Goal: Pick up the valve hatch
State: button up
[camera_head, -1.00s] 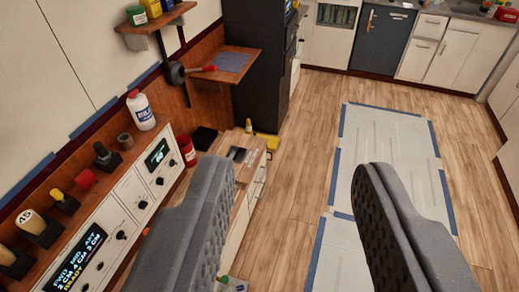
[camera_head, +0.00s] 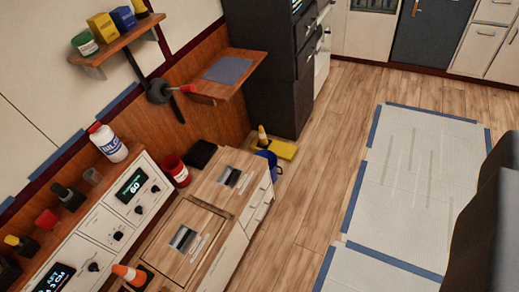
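Two square wooden panels with silver-and-dark plates are set in the low wooden counter at lower centre: a nearer one (camera_head: 184,243) and a farther one (camera_head: 232,180). Either may be the valve hatch; I cannot read their markings. Both look flat and closed. My gripper (camera_head: 485,225) shows only as a dark grey shape at the right edge, well to the right of the panels and touching neither.
An orange-and-white cone (camera_head: 130,275) stands beside the nearer panel. A red can (camera_head: 175,171) and white bottle (camera_head: 108,143) stand behind the counter. A control panel (camera_head: 112,225) lies left, and a shelf (camera_head: 228,72) juts out above. The wooden floor (camera_head: 310,190) is clear right of the counter.

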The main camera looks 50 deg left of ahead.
aim_at(226, 186)
jog(key=u, duration=0.15)
jog(key=i, duration=1.25)
jog(key=u, duration=1.1)
jog(key=i, duration=0.8)
jog(key=u, duration=0.55)
jog(key=k, duration=0.85)
jog(key=u, duration=0.2)
jog(key=i, duration=0.9)
jog(key=z, duration=0.1)
